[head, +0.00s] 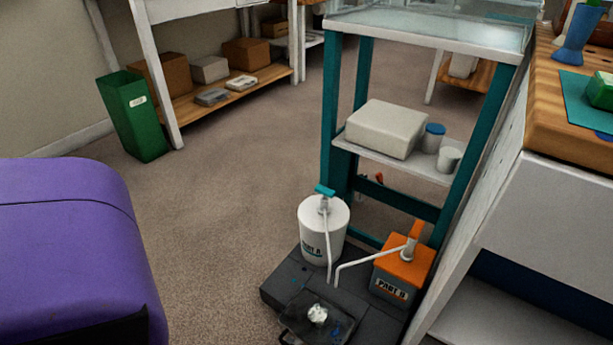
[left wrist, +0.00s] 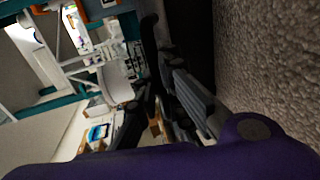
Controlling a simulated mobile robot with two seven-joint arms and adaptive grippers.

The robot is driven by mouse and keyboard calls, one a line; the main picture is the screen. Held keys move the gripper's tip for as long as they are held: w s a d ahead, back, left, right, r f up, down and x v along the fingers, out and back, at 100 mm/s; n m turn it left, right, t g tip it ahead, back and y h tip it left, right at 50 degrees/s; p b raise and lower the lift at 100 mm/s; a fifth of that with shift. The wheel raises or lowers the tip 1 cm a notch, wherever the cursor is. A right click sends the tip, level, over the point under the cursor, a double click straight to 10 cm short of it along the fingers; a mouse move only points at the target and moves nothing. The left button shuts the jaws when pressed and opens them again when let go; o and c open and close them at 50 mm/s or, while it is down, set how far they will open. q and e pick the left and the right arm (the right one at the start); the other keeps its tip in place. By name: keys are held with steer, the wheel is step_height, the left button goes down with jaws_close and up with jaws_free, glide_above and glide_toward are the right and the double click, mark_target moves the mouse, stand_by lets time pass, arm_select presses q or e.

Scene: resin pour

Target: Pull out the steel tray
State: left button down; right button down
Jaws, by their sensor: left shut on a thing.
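The steel tray (head: 338,328) sits low at the bottom edge of the head view, at the front of the dark base. The held part is mostly hidden between the fingers. In the head view the left gripper cannot be made out. My right gripper is in neither view.
A teal-framed rack (head: 329,110) rises behind; a wooden-topped bench (head: 565,100) flanks the right.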

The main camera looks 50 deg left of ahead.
arm_select(q)
steer(key=f+v, duration=0.1)
steer(key=v, duration=0.6)
steer(key=shift+s+f, duration=0.2)
steer(key=shift+s, duration=0.25)
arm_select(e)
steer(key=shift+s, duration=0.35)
arm_select(q)
steer(key=shift+d, duration=0.1)
steer(key=c, duration=1.8)
jaws_free()
steer(key=shift+c, duration=0.2)
steer(key=shift+w, duration=0.1)
steer(key=v, duration=1.2)
steer(key=shift+r, duration=0.1)
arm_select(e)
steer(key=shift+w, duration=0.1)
